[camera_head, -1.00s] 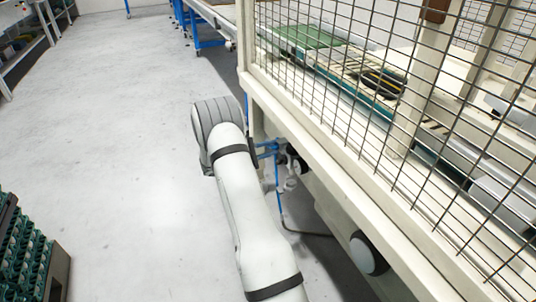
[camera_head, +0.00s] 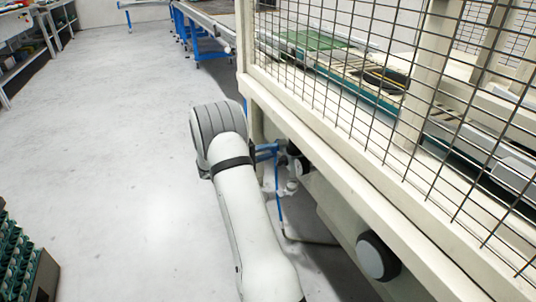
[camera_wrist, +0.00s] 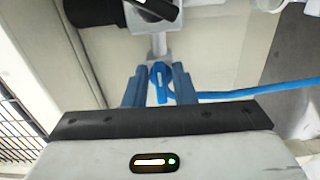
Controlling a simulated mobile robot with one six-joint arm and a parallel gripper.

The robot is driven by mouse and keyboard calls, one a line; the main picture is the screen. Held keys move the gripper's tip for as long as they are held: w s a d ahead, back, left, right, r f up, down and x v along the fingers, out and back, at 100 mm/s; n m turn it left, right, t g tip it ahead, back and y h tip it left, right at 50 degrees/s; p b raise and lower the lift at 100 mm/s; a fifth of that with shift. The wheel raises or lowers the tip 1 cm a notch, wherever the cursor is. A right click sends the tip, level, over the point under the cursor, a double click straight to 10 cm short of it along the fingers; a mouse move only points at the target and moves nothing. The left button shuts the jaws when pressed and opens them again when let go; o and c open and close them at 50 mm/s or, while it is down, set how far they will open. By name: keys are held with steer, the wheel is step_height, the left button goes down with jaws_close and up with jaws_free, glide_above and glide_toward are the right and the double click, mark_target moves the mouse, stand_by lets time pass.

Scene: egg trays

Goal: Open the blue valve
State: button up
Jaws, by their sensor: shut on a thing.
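The blue valve (camera_wrist: 160,76) shows in the wrist view as a small blue handle below a grey-white pipe fitting (camera_wrist: 160,44). My gripper (camera_wrist: 159,82) has its two blue fingers on either side of the valve handle and is shut on it. The handle points roughly along the fingers. In the head view my arm hides most of the gripper, and the valve cannot be made out clearly there.
A blue hose (camera_wrist: 250,89) runs right from near the valve and hangs down beside the machine (camera_head: 279,205). A black cylinder (camera_wrist: 92,12) sits above left of the valve. A wire-mesh guard (camera_head: 350,110) stands right of my arm.

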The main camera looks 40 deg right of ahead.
stand_by(0.3)
steer(key=o, duration=0.7)
steer(key=p+v, duration=0.2)
steer(key=v, duration=0.5)
steer(key=shift+a+p, duration=0.35)
steer(key=shift+a, duration=0.05)
